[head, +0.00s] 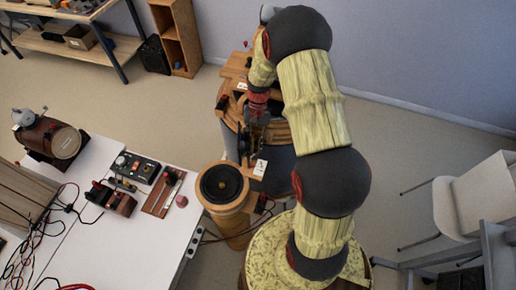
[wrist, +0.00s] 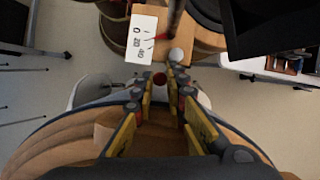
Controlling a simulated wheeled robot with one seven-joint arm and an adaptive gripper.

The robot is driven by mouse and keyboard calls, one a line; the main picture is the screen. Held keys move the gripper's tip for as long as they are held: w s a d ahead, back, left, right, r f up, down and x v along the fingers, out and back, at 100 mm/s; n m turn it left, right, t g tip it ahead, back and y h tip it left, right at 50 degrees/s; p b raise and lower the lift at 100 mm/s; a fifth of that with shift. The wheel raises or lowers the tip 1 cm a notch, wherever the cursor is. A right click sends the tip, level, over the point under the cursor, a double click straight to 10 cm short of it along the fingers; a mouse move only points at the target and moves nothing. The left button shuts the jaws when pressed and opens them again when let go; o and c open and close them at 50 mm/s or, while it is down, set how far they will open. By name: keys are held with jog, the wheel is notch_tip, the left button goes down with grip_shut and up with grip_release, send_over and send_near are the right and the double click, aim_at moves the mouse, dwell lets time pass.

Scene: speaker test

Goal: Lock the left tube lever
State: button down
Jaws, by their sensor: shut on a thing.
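The tube machine (head: 275,180) is a large round wooden and dark body under my arm in the head view. In the wrist view, my gripper (wrist: 161,76) has its two yellow-padded fingers around a small dark red knob (wrist: 159,79), which I take to be the lever's end. The fingers are close together at their tips. A white ball (wrist: 177,55) shows just beyond the right fingertip. In the head view, my gripper (head: 248,143) hangs over the machine's left side, and the knob is hidden there. I cannot tell the lever's angle.
A white scale card (wrist: 141,39) is just beyond the fingertips; it also shows in the head view (head: 260,168). A round black-topped wooden drum (head: 222,184) stands beside it. A white table (head: 150,235) with instruments and wires is at left. A white chair (head: 470,195) is at right.

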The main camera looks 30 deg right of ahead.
jog(key=n, duration=0.1)
jog(key=w+n+h, duration=0.1)
jog(key=n, duration=0.1)
jog(key=a+n, duration=0.1)
jog(key=shift+w+n+g+h, duration=0.35)
jog(key=shift+n+g+h, duration=0.05)
dwell(0.4)
jog(key=c, duration=1.8)
grip_release()
jog(key=shift+r, duration=0.1)
jog(key=shift+v, duration=3.9)
